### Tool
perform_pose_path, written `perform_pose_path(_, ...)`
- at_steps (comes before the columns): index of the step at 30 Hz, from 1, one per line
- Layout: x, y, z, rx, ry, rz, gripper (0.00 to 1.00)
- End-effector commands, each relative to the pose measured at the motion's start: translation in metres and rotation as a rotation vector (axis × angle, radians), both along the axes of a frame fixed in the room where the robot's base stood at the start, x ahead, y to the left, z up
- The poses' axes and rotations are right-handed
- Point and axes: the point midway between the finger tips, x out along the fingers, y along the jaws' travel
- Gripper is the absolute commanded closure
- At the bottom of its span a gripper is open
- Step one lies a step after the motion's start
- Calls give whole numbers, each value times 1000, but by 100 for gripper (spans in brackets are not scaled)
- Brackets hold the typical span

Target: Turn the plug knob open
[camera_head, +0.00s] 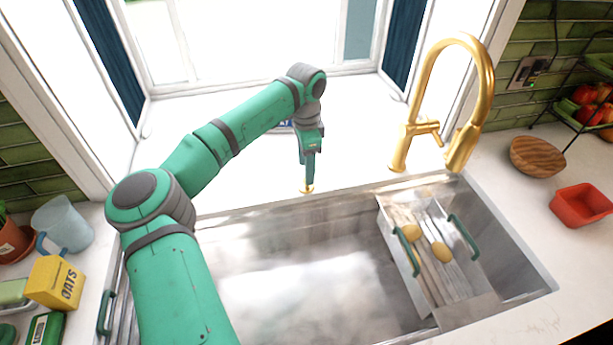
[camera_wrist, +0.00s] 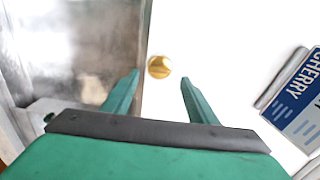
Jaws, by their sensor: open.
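The plug knob (camera_head: 307,188) is a small gold knob on the white counter behind the sink's back edge. In the wrist view the knob (camera_wrist: 159,67) shows as a round gold disc just beyond and between the fingertips. My gripper (camera_head: 310,172) points down right above the knob in the head view and partly hides it. My gripper (camera_wrist: 160,80) is open in the wrist view, with one green finger on each side of the knob's line. I cannot tell whether a finger touches it.
A tall gold faucet (camera_head: 398,160) stands right of the gripper. A blue CHERRY-labelled item (camera_wrist: 298,100) lies close by. A wooden bowl (camera_head: 538,157) and red dish (camera_head: 582,205) are far right.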

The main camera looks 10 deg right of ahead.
Motion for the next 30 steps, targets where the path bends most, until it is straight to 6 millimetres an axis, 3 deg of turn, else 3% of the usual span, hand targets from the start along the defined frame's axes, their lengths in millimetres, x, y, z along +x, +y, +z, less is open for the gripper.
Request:
perform_pose_path(3, 0, 1, -20, 2, 1, 1, 47)
perform_pose_path(9, 0, -2, -41, 1, 0, -2, 47)
perform_pose_path(21, 0, -2, -49, 0, -1, -3, 47)
perform_pose_path(27, 0, -2, -48, 0, -1, -3, 88)
perform_pose_path(30, 0, -2, -48, 0, -1, -2, 88)
